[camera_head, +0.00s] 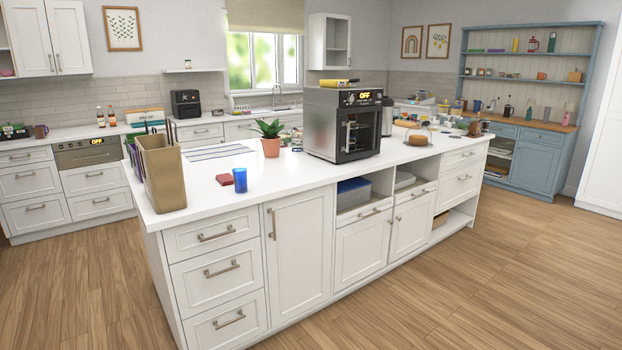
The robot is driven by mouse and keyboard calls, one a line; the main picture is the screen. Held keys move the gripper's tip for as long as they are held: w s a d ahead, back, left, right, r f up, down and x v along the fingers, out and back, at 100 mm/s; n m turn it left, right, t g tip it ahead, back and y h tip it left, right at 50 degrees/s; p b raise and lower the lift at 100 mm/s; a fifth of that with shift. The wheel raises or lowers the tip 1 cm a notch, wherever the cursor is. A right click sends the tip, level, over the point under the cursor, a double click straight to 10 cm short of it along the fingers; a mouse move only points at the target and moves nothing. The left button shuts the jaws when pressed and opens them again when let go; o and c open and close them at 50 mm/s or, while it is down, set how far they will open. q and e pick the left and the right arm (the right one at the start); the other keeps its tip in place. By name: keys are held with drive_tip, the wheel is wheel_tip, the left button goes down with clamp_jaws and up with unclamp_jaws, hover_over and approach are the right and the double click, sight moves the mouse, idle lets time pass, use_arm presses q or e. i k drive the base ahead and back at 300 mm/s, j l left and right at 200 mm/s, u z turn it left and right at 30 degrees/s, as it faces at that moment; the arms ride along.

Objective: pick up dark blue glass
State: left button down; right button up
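A small blue glass (240,180) stands upright on the white top of the kitchen island (300,183), near its front left.
A tan container (165,173) stands at the island's left end. A potted plant (271,139) and a metal oven (342,124) stand right of the glass. The countertop in front of the glass is clear. Open wooden floor (450,290) lies before the island.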

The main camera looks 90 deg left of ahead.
sight(240, 174)
drive_tip(key=u, duration=3.25)
drive_tip(key=i+l, duration=0.3)
drive_tip(key=i, duration=0.2)
drive_tip(key=i+l+z, duration=0.1)
drive_tip(key=i+l, duration=0.2)
drive_tip(key=i, duration=0.2)
